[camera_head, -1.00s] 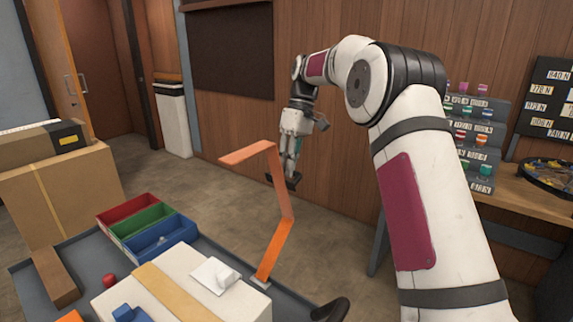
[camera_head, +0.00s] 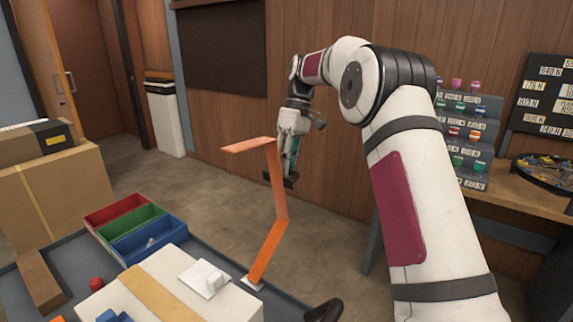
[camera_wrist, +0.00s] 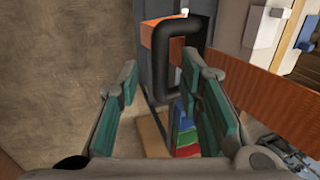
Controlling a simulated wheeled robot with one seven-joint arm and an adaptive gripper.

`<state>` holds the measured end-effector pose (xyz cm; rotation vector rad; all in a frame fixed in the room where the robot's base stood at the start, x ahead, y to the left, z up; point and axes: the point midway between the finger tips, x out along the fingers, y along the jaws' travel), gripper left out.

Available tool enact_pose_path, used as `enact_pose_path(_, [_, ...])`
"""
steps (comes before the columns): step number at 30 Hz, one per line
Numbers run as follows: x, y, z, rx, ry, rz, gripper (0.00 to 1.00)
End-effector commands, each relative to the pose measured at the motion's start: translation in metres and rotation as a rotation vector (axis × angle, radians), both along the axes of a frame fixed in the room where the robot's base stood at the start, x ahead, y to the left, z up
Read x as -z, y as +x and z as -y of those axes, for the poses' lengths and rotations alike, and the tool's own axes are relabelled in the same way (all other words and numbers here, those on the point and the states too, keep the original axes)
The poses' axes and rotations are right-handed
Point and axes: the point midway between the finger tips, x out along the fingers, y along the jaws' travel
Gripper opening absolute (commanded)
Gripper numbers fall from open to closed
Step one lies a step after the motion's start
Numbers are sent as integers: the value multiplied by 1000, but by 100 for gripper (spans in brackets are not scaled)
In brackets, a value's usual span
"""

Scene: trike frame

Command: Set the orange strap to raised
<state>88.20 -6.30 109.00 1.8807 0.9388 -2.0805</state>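The orange strap (camera_head: 278,190) rises from a small white mount (camera_head: 252,284) on the cart. It bends partway up, stands nearly upright above that, and its top end folds over to the left. My gripper (camera_head: 287,180) hangs pointing down just behind and right of the upper strap, which partly covers it. In the wrist view my gripper (camera_wrist: 165,105) is open, its green-padded fingers apart with nothing held between them. The strap (camera_wrist: 265,103) there runs outside the right finger to the right edge. I cannot tell whether they touch.
The cart holds a white box (camera_head: 225,306) and red, green and blue bins (camera_head: 150,238). A black handle (camera_wrist: 190,40) crosses the wrist view beyond the fingers. Cardboard boxes (camera_head: 60,195) stand left; a bench (camera_head: 535,200) stands right. Floor beyond the cart is clear.

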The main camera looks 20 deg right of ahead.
Motion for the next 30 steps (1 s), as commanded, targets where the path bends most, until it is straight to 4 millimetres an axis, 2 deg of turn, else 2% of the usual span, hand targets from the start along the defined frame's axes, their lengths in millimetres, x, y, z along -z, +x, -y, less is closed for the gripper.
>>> enact_pose_path(8, [-5, 1, 1, -1, 1, 0, 33])
enact_pose_path(19, [-50, 11, 15, 1, -1, 3, 33])
enact_pose_path(30, [-69, 14, 20, 0, 0, 0, 33])
